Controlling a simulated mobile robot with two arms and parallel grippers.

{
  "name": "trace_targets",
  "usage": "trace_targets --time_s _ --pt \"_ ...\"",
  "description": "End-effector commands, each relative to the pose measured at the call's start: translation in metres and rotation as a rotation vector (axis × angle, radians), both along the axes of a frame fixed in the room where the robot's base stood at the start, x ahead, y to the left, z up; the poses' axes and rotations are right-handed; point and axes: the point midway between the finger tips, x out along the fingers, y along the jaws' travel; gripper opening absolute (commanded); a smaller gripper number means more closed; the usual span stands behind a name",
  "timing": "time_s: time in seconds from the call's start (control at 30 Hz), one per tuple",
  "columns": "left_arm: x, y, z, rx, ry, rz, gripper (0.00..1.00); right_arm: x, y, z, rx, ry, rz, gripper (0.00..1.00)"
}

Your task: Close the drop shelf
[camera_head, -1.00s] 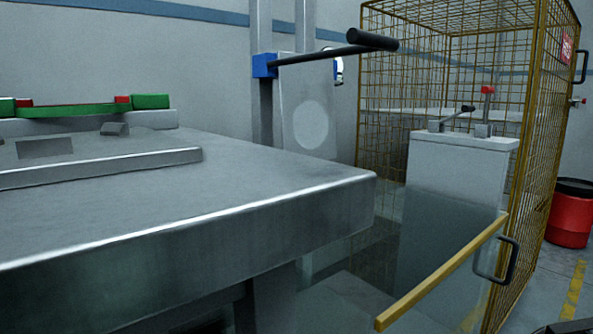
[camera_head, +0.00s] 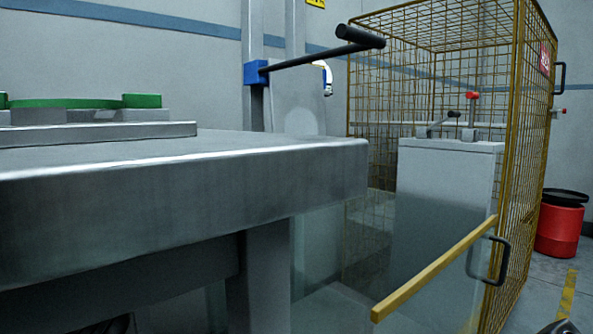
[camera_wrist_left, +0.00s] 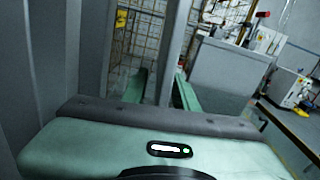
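I cannot tell for certain which part is the drop shelf. A thick steel slab (camera_head: 190,190) stands level at the left of the head view, with a leg (camera_head: 268,275) under it. A clear panel with a yellow top bar (camera_head: 435,268) and a black handle (camera_head: 488,258) stands at the lower right. In the left wrist view my left gripper (camera_wrist_left: 161,92) has two green fingers spread apart, with no object seen between them. A grey post shows behind them. My right gripper is not clearly seen; only a dark piece shows in the head view's bottom right corner.
A yellow mesh cage (camera_head: 520,150) stands behind the panel, with a grey cabinet (camera_head: 445,200) inside. A black lever (camera_head: 320,57) on a blue block juts from a post. A red bin (camera_head: 560,228) stands at the far right. Green parts (camera_head: 70,103) lie on the slab.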

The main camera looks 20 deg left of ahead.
Motion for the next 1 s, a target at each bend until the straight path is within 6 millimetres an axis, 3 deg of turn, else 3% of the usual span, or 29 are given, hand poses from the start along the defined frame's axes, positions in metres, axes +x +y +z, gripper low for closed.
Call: trace_targets --time_s 0.27,0.4,1.0 --pt "0.0012 -0.0004 0.0005 0.000 0.000 0.001 0.29 -0.0004 0.0002 0.0005 -0.001 -0.001 0.000 0.00" --pt "0.0011 -0.0003 0.0004 0.000 0.000 0.001 0.00 -0.0003 0.0002 0.0004 -0.001 -0.001 0.000 0.00" --pt "0.0010 -0.0004 -0.0001 0.000 0.000 0.000 0.00 -0.0003 0.0002 0.0003 0.000 -0.001 0.000 0.00"
